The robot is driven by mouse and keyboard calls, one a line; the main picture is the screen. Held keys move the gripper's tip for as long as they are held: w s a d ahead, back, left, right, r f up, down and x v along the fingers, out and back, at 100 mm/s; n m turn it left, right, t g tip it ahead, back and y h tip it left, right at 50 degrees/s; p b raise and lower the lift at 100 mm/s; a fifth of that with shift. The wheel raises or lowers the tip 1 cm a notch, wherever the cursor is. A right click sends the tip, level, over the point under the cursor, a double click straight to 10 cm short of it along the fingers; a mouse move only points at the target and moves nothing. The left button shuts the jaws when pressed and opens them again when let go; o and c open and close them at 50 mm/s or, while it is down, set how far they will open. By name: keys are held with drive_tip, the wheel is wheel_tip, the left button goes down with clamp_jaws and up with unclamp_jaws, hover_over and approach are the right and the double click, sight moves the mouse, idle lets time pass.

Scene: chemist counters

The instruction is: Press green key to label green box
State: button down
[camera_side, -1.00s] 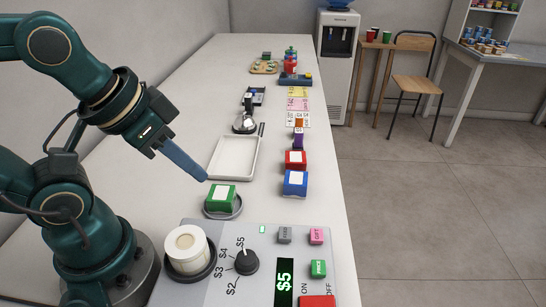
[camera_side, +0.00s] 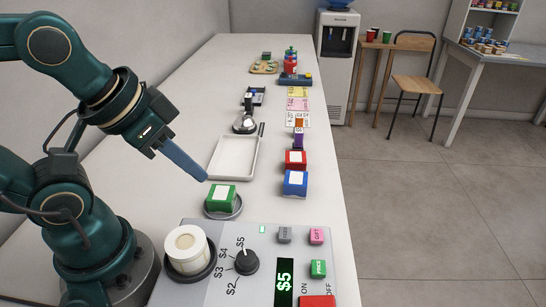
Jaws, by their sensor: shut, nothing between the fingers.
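The green box (camera_side: 221,205) sits on a round dark dish (camera_side: 223,214) on the counter, just behind the grey labelling machine (camera_side: 208,238). A white patch shows on its top. The green key (camera_side: 318,268) is on the machine's right side, below the pink key (camera_side: 316,236) and right of the display (camera_side: 285,276) reading "$5". A dial (camera_side: 246,261) has settings $2 to $5. My gripper (camera_side: 206,179) is shut and empty, with its tip just above and left of the green box. It is apart from the keys.
A red box (camera_side: 295,166) and a blue box (camera_side: 295,190) stand at the counter's right edge. A white tray (camera_side: 218,167) lies behind the green box. A white roll (camera_side: 186,242) stands on the machine's left.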

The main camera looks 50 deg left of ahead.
wheel_tip(320, 180, up, 3)
drive_tip(key=n+h, duration=0.2)
drive_tip(key=h, duration=0.2)
hover_over(314, 269)
drive_tip(key=shift+f, duration=0.15)
drive_tip(key=shift+f, duration=4.3)
